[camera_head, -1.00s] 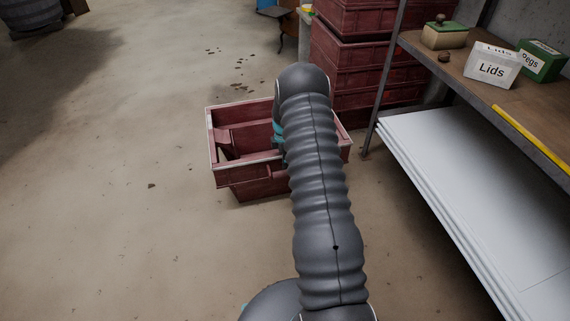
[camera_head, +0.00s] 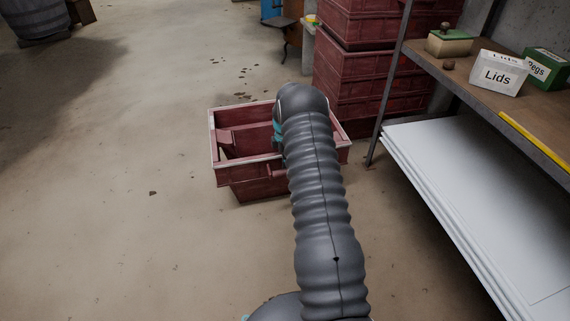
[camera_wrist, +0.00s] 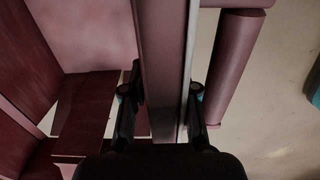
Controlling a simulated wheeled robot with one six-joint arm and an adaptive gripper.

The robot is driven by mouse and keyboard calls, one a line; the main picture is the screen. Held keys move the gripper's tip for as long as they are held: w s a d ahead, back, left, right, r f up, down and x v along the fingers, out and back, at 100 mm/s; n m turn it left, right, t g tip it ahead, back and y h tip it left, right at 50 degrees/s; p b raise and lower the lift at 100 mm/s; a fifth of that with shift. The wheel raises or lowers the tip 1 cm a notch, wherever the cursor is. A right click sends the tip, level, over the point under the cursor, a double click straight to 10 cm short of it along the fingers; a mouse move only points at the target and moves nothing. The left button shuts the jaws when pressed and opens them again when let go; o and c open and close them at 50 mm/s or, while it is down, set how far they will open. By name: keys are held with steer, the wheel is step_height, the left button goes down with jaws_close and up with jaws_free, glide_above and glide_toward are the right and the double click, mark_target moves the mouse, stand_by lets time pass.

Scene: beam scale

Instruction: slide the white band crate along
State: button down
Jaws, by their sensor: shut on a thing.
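The white band crate (camera_head: 232,165) is a dark red crate with a white band around its rim, standing on the floor in the middle of the head view. My arm hides part of its right side. In the wrist view, its wall and rim (camera_wrist: 163,60) run between the two fingers of my gripper (camera_wrist: 162,108). The gripper is shut on this wall, one finger on each side. In the head view the fingers are hidden behind my arm.
A stack of red crates (camera_head: 352,75) stands behind and right of the crate. A shelf (camera_head: 470,85) on the right holds a white Lids box (camera_head: 497,76) and a green Pegs box (camera_head: 545,68); white panels (camera_head: 470,190) lie below. The floor at left is open.

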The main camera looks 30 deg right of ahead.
steer(key=w+d+b, duration=0.2)
steer(key=w+b, duration=0.3)
steer(key=w, duration=0.4)
steer(key=shift+w+d, duration=0.15)
steer(key=shift+w, duration=0.25)
stand_by(0.9)
steer(key=shift+r, duration=0.15)
